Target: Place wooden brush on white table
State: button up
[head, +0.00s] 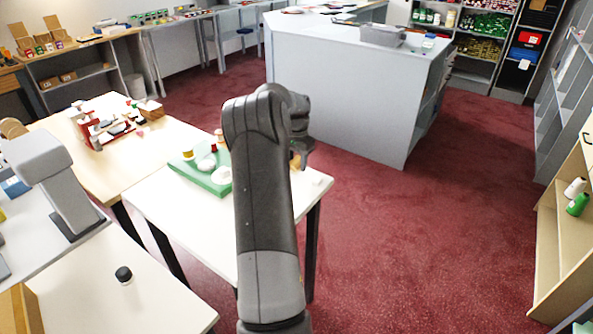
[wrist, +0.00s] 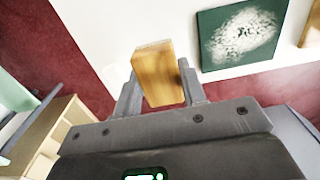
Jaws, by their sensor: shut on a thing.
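My gripper (head: 299,158) is beyond my raised arm in the head view, near the right end of a white table (head: 180,212). In the wrist view my gripper (wrist: 160,92) is shut on the wooden brush (wrist: 158,72), which shows as a golden-brown wooden block between the two fingers. A small tan bit of the brush (head: 296,161) shows below the gripper in the head view. My arm hides most of it, and I cannot tell its height above the table. Bristles are not visible.
A green board (head: 205,178) with spools and white round things lies on the white table. A nearer pale table (head: 80,300) holds a small black-topped item (head: 123,275). A grey counter (head: 340,100) stands behind. The table's front left is bare.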

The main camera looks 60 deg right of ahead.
aim_at(297, 169)
jog(key=shift+f, duration=1.8)
jog(key=shift+f, duration=0.1)
jog(key=o, duration=1)
